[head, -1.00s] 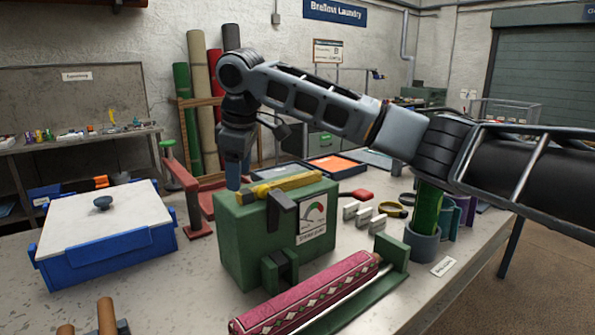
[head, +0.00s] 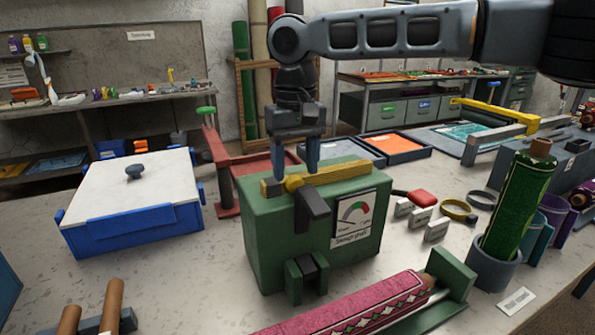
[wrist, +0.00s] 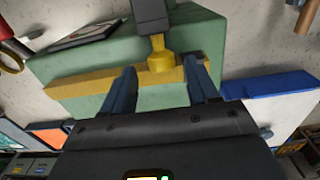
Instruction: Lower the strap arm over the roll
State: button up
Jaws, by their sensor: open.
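A green box-shaped machine (head: 262,222) with a dial stands on the bench. A yellow bar (head: 335,174) lies along its top, with a dark grey piece (head: 313,205) bent over the front; I take this for the strap arm, though I cannot be sure. A pink patterned roll (head: 345,306) lies in front in a green cradle (head: 452,275), partly cut off by the frame. My gripper (head: 294,172) points down, open, at the bar. In the wrist view its fingertips (wrist: 158,76) are on either side of the bar (wrist: 90,85) near a yellow knob (wrist: 161,60); contact is unclear.
A blue box with a white lid (head: 130,205) stands left. A green roll in a grey cup (head: 515,205) and small white blocks (head: 420,217) are right. Wooden handles (head: 110,305) are front left.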

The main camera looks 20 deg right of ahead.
jog(key=shift+f, duration=1.25)
jog(key=shift+c, duration=0.4)
grip_shut()
